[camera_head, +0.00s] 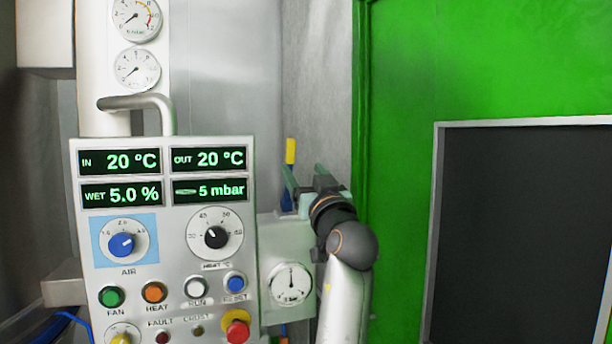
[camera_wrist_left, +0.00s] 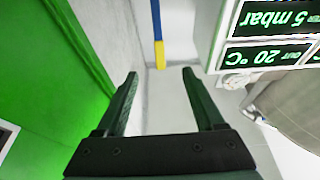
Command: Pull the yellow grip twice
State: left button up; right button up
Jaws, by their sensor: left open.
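The yellow grip (camera_head: 290,151) is the short upright end of a blue rod (camera_head: 287,198), just right of the control panel. My left gripper (camera_head: 304,173) is open and close to the rod, its fingers overlapping it in the head view. In the left wrist view, which is turned upside down, the yellow grip (camera_wrist_left: 160,54) lies just beyond the tips of my open left gripper (camera_wrist_left: 160,75), lined up with the gap between them. Nothing is between the fingers. The rod's lower part is partly hidden. My right gripper is not in view.
The control panel (camera_head: 163,225) with displays, knobs and buttons stands to the left. A small gauge box (camera_head: 290,284) is below the gripper. A green wall (camera_head: 480,60) with a dark window (camera_head: 525,235) fills the right. A bent grey pipe (camera_head: 140,102) is above the panel.

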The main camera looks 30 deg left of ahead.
aim_at(292, 155)
pick_arm(q)
jog(key=p+x, duration=0.4)
jog(key=x, duration=0.4)
jog(key=shift+w+a+r, duration=0.15)
jog(key=shift+w+a, duration=0.05)
jog(key=shift+a, duration=0.05)
jog(key=shift+x, duration=0.9)
jog(key=shift+c, duration=0.2)
grip_shut()
jog(key=shift+d+f+b, duration=0.2)
jog(key=shift+f+b, duration=0.1)
jog(key=shift+b, duration=0.05)
jog(key=shift+b+v, duration=0.65)
jog(key=shift+v, duration=0.25)
jog(key=shift+s+d+f, duration=0.2)
jog(key=shift+s+d, duration=0.1)
jog(key=shift+s, duration=0.05)
jog(key=shift+f+b, duration=0.1)
jog(key=shift+b, duration=0.25)
